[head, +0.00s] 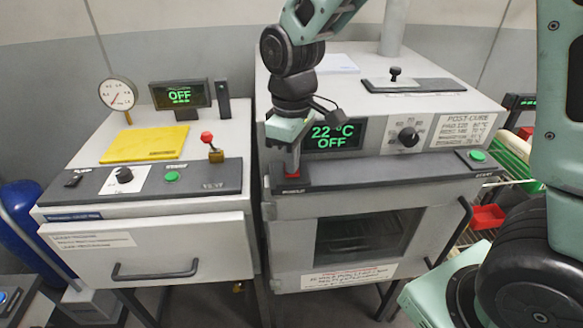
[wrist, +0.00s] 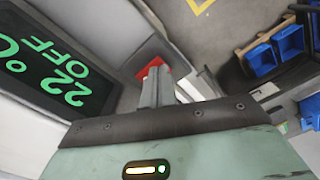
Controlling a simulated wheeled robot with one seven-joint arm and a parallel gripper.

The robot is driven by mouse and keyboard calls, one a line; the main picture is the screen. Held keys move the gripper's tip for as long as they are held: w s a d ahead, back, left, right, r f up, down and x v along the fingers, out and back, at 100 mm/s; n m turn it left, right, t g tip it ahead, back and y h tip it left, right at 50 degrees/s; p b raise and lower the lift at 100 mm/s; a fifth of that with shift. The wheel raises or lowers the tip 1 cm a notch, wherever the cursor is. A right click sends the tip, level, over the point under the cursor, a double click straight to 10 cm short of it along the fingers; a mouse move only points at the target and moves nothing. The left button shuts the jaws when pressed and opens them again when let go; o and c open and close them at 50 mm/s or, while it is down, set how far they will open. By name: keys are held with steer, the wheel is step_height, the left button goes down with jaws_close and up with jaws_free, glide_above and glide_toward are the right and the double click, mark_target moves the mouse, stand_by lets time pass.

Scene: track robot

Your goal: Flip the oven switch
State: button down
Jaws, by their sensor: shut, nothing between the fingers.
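The oven (head: 290,235) stands at the centre right in the head view, with a dark window in its closed door. Its display (head: 331,135) reads 22 °C OFF; the display (wrist: 50,65) also shows in the wrist view. A red switch (head: 292,178) sits at the left end of the oven's dark front strip. The red part also shows in the wrist view (wrist: 163,69). My gripper (head: 292,170) is shut, empty and pointing down, with its tips right at the red switch. The fingers hide part of the switch, so I cannot tell whether they touch it.
Right of the display are a black knob (head: 408,137) and a green start button (head: 477,156). A neighbouring unit (head: 200,240) on the left has a red-tipped lever (head: 207,139), a gauge (head: 117,94) and an OFF display (head: 180,95). Red bins (head: 487,217) stand at the right.

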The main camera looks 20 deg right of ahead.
steer(key=shift+f, duration=0.15)
step_height(320, 180, up, 7)
steer(key=p, duration=0.6)
stand_by(0.3)
stand_by(0.4)
steer(key=s+a+f+b, duration=0.3)
steer(key=s+f+b, duration=0.4)
steer(key=s, duration=0.3)
steer(key=s+a+f+b, duration=0.3)
steer(key=s+f+b, duration=0.4)
steer(key=s, duration=0.3)
steer(key=shift+a+m+y+b, duration=0.15)
steer(key=shift+m+y+b, duration=0.15)
steer(key=shift+b, duration=0.25)
steer(key=shift+f, duration=0.1)
